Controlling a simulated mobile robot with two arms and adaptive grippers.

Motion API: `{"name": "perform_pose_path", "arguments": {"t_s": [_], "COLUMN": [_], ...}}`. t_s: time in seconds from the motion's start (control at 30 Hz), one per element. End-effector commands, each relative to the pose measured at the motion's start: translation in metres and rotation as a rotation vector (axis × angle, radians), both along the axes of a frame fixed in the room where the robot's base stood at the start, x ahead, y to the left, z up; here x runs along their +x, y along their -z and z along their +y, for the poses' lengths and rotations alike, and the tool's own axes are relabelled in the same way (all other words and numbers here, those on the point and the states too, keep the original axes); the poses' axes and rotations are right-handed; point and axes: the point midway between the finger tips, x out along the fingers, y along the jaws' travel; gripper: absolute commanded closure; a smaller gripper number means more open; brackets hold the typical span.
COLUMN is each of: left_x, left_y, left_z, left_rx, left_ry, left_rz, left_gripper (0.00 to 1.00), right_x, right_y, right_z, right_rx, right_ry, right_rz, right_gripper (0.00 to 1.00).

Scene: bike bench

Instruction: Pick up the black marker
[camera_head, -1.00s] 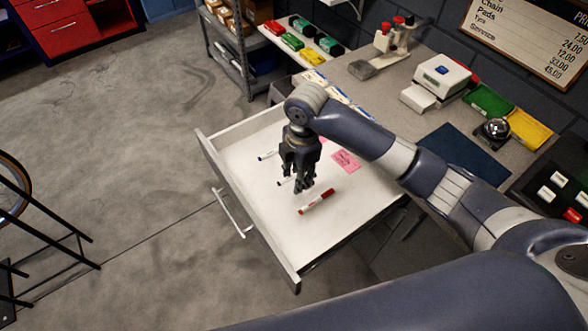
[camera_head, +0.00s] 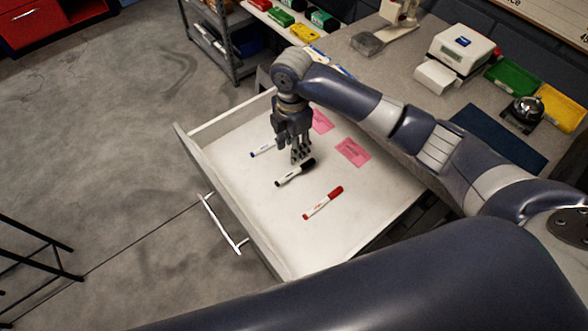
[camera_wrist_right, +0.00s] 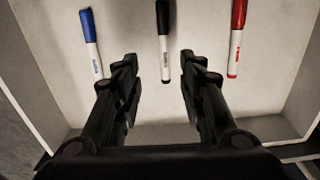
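The black marker (camera_head: 296,173) lies in the open white drawer (camera_head: 250,215), its black cap pointing away from the handle. My right gripper (camera_head: 299,156) hangs over the drawer, pointing down, close to the cap end. In the right wrist view, the gripper (camera_wrist_right: 160,85) is open and empty. The black marker (camera_wrist_right: 163,45) lines up with the gap between its fingers, its white end near the fingertips. I cannot tell the exact height above the marker. My left gripper is not in view.
A blue marker (camera_head: 263,150) and a red marker (camera_head: 323,203) lie on either side of the black one. Pink notes (camera_head: 353,152) lie farther back. The drawer's front wall (camera_head: 232,205) and side walls stand around them. The workbench (camera_head: 385,75) is behind.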

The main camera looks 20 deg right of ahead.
Motion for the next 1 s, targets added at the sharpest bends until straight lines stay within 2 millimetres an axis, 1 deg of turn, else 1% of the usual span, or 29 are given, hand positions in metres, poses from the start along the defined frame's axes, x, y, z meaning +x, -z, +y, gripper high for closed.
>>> {"name": "perform_pose_path", "arguments": {"t_s": [0.1, 0.2, 0.3, 0.47, 0.6, 0.7, 0.8, 1.0], "left_x": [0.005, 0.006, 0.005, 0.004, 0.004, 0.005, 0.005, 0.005], "left_y": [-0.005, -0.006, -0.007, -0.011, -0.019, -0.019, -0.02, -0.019], "left_z": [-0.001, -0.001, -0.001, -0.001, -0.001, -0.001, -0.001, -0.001], "left_rx": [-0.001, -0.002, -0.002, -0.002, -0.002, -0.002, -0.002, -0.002], "left_ry": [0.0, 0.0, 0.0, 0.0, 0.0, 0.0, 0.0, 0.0], "left_rz": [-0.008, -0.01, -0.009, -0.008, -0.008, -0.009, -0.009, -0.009], "left_gripper": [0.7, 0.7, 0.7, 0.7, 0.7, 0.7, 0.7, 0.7], "right_x": [-0.002, -0.002, -0.001, -0.003, -0.007, -0.007, -0.006, -0.006], "right_y": [0.019, 0.034, 0.044, 0.055, 0.075, 0.09, 0.098, 0.1], "right_z": [0.0, 0.001, 0.001, 0.003, 0.008, 0.007, 0.007, 0.007], "right_rx": [-0.001, 0.001, 0.0, 0.001, 0.001, 0.0, 0.0, 0.0], "right_ry": [-0.001, 0.0, 0.0, -0.001, -0.001, 0.001, -0.001, -0.002], "right_rz": [0.005, 0.004, 0.002, 0.003, 0.004, 0.003, 0.001, 0.0], "right_gripper": [0.63, 0.63, 0.63, 0.63, 0.63, 0.63, 0.63, 0.63]}}
